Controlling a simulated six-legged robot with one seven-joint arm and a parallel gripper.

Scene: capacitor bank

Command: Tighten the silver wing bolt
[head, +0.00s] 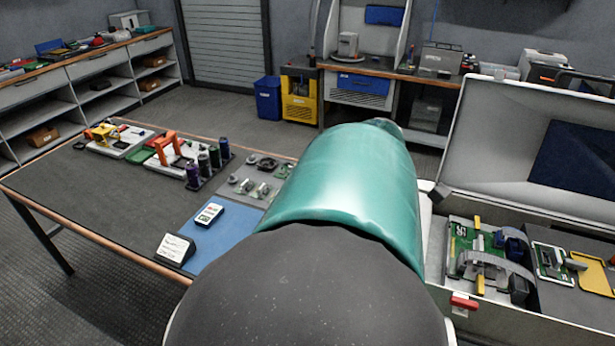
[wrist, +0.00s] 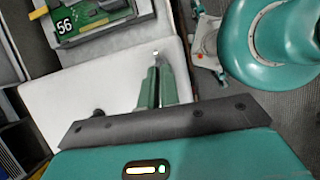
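My gripper (wrist: 157,72) shows in the wrist view as two green fingers close together over a white panel. I cannot tell whether they are fully shut or grip anything. A tiny bright silver spot (wrist: 156,52) lies at the fingertips; it may be the silver wing bolt, but it is too small to be sure. No wing bolt is clear in the head view, where my green and black arm covers the middle and hides the gripper. An open white case (head: 490,185) stands at the right, with a green circuit board (head: 462,238) inside.
A workbench (head: 75,195) at the left holds spools, an orange-handled tool, a blue mat (head: 232,222) and a small card (head: 175,247). A green board marked 56 (wrist: 95,18) shows in the wrist view. A yellow bin (head: 299,97) and blue bin (head: 267,99) stand behind. Floor between benches is clear.

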